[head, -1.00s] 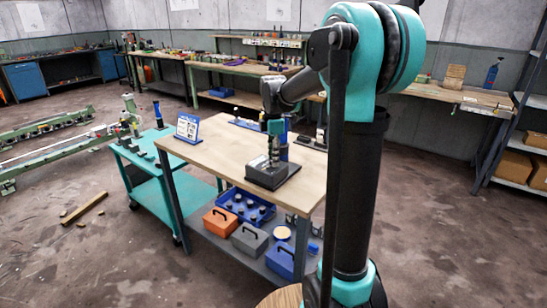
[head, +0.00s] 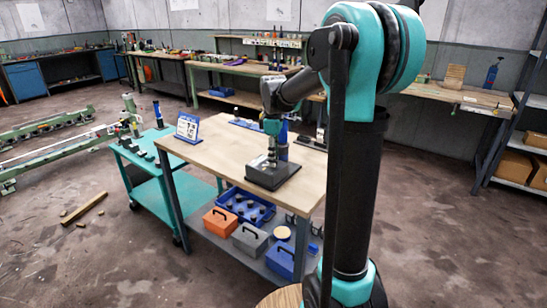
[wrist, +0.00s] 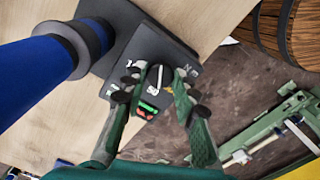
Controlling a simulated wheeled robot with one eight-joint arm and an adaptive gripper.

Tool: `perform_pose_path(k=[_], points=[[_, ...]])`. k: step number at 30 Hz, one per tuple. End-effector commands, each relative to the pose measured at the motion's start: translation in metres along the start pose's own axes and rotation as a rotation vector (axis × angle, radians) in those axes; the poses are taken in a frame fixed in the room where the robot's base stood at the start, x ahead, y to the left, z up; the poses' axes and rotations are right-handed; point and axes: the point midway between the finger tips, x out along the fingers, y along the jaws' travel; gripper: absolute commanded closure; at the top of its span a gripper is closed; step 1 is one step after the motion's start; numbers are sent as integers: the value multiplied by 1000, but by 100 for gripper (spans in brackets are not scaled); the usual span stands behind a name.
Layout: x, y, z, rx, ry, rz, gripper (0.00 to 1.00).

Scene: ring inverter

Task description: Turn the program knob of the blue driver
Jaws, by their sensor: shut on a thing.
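The blue driver shows in the wrist view as a blue cylinder (wrist: 45,80) with a grey collar, beside a dark control box (wrist: 125,40). Its black program knob (wrist: 155,78) with a white pointer line sits on the box face, among white markings and small green and red buttons (wrist: 147,109). My gripper (wrist: 159,77) has its two fingers on either side of the knob, shut on it; the fingertips hide its sides. In the head view, my gripper (head: 272,152) points down over the dark box (head: 272,178) on the wooden workbench, with the blue cylinder (head: 283,136) just behind.
The workbench top (head: 225,160) is mostly clear left of the box. A blue-framed sign (head: 188,127) stands at its left edge. Toolboxes and a blue crate (head: 246,207) fill the lower shelf. A teal cart (head: 150,150) adjoins the bench on the left.

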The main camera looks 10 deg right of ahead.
Motion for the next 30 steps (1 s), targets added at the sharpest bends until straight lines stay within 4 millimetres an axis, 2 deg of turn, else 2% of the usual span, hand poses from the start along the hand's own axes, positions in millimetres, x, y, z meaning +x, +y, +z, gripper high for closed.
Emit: perform_pose_path(k=[12, 27, 28, 30], points=[[0, 0, 0, 177, 0, 1, 100], [0, 0, 0, 196, 1, 1, 100], [0, 0, 0, 196, 1, 1, 69], [0, 0, 0, 196, 1, 1, 61]])
